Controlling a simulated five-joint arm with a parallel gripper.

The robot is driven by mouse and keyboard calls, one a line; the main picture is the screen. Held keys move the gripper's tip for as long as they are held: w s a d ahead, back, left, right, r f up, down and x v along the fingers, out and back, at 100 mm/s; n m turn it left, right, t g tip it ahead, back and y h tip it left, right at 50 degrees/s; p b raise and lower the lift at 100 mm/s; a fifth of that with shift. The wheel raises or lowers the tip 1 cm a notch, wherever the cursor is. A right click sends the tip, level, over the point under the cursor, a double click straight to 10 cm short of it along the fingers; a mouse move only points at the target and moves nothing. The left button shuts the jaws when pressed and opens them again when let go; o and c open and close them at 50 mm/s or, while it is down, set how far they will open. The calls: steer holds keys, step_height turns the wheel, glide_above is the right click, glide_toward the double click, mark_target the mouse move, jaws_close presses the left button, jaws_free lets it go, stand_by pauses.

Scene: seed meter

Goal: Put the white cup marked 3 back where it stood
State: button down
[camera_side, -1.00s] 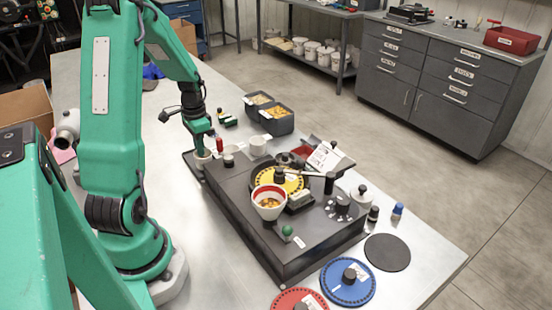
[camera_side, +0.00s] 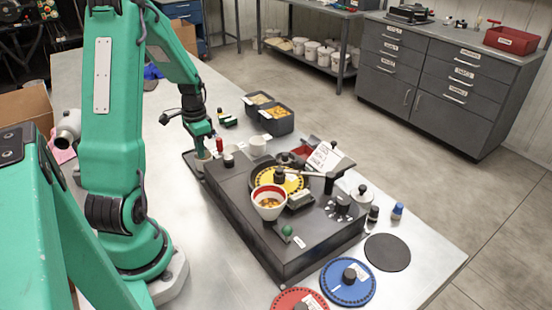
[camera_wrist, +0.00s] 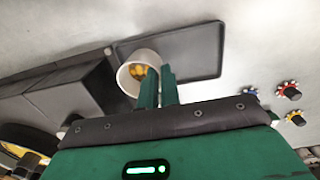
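A white cup (camera_wrist: 138,72) with yellow-orange seeds inside is at my fingertips in the wrist view, over the left part of a dark shallow tray (camera_wrist: 195,52). My gripper (camera_wrist: 159,78) has its two green fingers close together at the cup's right wall, one apparently inside the rim and one outside. In the side view my gripper (camera_side: 203,150) points down at this cup (camera_side: 203,165), beside the machine's far left corner. I cannot tell whether the cup touches the tray. The mark 3 is not readable.
A dark machine (camera_side: 255,240) stands right of my gripper, with a red-lined white bowl (camera_side: 268,212) on it. Another white cup (camera_side: 258,146) stands behind. Seed bins (camera_side: 277,122) are farther back. Small knobs (camera_wrist: 289,90) lie right of the tray.

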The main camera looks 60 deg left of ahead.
steer(key=shift+f, duration=0.35)
stand_by(0.3)
steer(key=c, duration=1.5)
jaws_free()
steer(key=shift+c, duration=0.2)
steer(key=shift+o, duration=0.4)
steer(key=shift+o, duration=0.8)
steer(key=shift+r, duration=0.2)
steer(key=shift+r, duration=2.8)
